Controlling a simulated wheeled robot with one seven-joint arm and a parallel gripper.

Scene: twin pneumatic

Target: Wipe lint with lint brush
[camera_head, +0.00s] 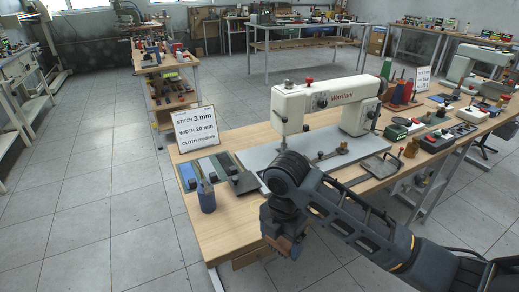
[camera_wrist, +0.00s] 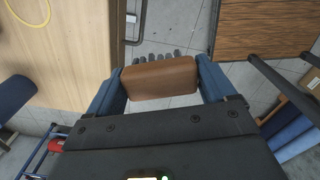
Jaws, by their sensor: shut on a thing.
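My gripper (camera_wrist: 160,78) is shut on a brown wood-backed brush (camera_wrist: 160,83), and dark bristle tips show past its far side. In the head view the brush (camera_head: 284,246) is partly hidden by my wrist, at the front edge of the sewing table (camera_head: 232,235). In the wrist view grey floor tiles show beyond the brush, with a pale wooden surface (camera_wrist: 60,50) to its left. A white sewing machine (camera_head: 350,95) stands on a grey bed plate (camera_head: 250,158) behind my arm. I cannot make out any lint.
A sign card (camera_head: 195,128), a blue tool cup (camera_head: 207,198) and flat coloured pieces (camera_head: 188,172) occupy the table's left end. Spools (camera_head: 401,92) and small boxes (camera_head: 436,140) crowd the right. Open floor (camera_head: 110,215) lies left of the table.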

